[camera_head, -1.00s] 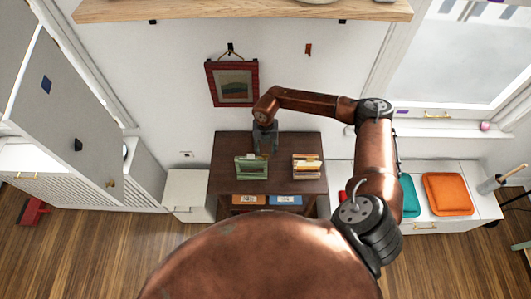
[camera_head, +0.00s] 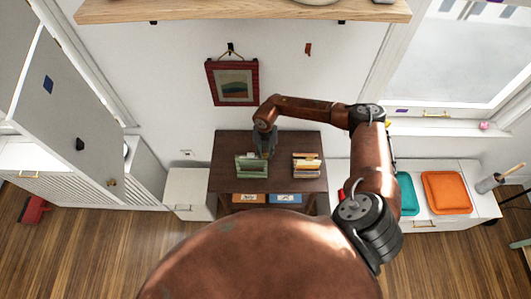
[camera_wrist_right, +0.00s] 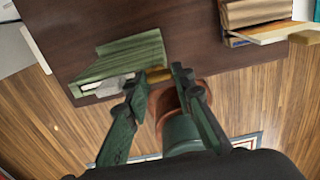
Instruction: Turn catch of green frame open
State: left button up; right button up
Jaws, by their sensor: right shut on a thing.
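The green frame (camera_head: 250,168) stands on the dark wooden table, with my right gripper (camera_head: 267,156) at its back right corner. In the right wrist view the green frame (camera_wrist_right: 125,58) shows its ridged green side and a pale grey part below. A small brass catch (camera_wrist_right: 158,74) sticks out at its right end. My right gripper (camera_wrist_right: 160,80) has one fingertip on each side of the catch and is shut on it. How far the catch is turned is hard to tell. My left gripper is not in view.
A stack of books (camera_head: 306,166) lies on the table (camera_head: 280,143) to the right of the frame. A red-framed picture (camera_head: 232,82) hangs on the wall behind. White cabinets stand left and right. A wooden shelf (camera_head: 240,12) spans the top.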

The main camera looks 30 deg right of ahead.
grip_shut()
jog(key=n+b, duration=0.3)
jog(key=shift+f, duration=0.15)
jog(key=n+b, duration=0.5)
jog(key=shift+d+n, duration=0.1)
jog(key=shift+n, duration=0.3)
jog(key=n+b, duration=0.4)
jog(key=n, duration=0.1)
jog(key=shift+b, duration=0.35)
jog(key=shift+w+n+b, duration=0.1)
jog(key=shift+n+b, duration=1.2)
jog(key=shift+n, duration=0.8)
jog(key=shift+r, duration=0.2)
